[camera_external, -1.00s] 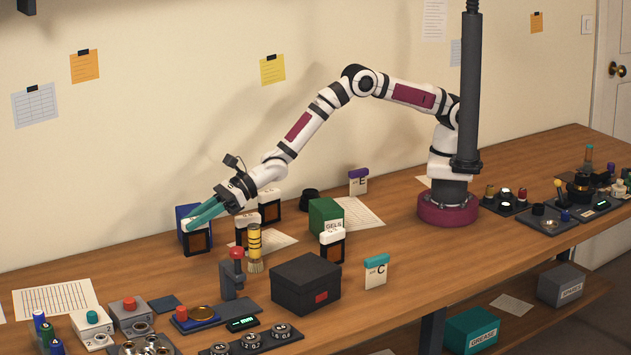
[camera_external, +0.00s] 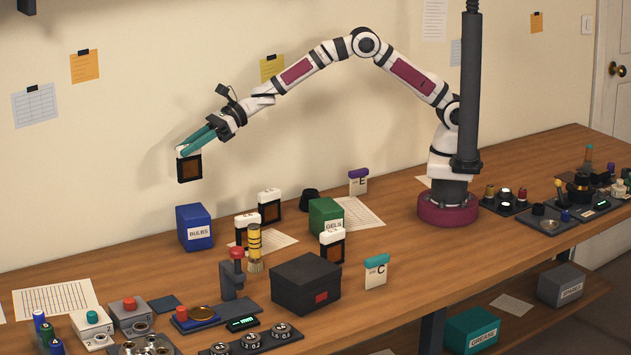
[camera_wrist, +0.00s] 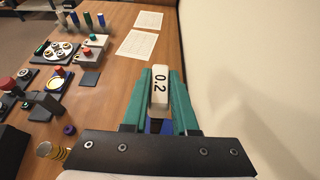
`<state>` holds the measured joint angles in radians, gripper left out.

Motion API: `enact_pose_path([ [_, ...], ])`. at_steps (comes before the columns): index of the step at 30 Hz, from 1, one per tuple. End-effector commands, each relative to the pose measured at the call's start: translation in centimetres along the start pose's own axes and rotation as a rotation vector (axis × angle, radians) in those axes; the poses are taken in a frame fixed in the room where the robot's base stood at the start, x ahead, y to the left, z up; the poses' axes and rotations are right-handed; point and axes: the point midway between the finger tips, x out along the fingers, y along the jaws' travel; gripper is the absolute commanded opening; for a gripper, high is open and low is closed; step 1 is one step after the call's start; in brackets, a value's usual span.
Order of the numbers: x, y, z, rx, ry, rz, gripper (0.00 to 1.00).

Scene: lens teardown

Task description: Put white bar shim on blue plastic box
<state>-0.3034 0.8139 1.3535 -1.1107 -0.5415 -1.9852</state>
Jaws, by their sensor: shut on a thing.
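My gripper (camera_external: 184,150) is shut on a white bar shim (camera_external: 189,169), a dark framed plate with an amber window under a white top bar. It hangs roughly upright in the air, above and slightly left of the blue plastic box (camera_external: 195,228), clear of it. The box stands on the table and is labelled BULBS. In the wrist view the white bar (camera_wrist: 159,91), marked 0.2, sits between the teal fingers; a bit of the blue box (camera_wrist: 155,125) shows below it, mostly hidden.
Other white-topped framed pieces (camera_external: 247,231) stand right of the blue box, near a green box (camera_external: 326,217). A yellow-handled brush (camera_external: 254,246) and a black box (camera_external: 306,284) are nearer the front. Bare tabletop lies left of the blue box.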

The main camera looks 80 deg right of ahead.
Motion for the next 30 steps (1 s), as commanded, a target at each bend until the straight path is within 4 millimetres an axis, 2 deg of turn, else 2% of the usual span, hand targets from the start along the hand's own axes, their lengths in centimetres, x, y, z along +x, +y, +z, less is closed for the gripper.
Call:
enact_pose_path([
  [1,0.5,0.0,-1.3,0.004,0.004,0.001,0.00],
  [3,1.1,0.0,-2.6,0.002,0.004,0.001,0.00],
  [10,2.7,0.0,-6.6,0.001,0.004,0.000,0.00],
  [21,3.0,0.1,-7.2,0.000,0.002,0.000,0.00],
  [22,3.0,0.1,-7.3,0.000,0.002,0.000,0.28],
  [24,3.0,0.1,-7.2,-0.001,0.001,0.000,0.41],
  [27,3.0,0.1,-7.2,0.000,0.001,0.000,0.57],
  [30,3.0,0.1,-7.2,0.000,0.001,0.000,0.57],
])
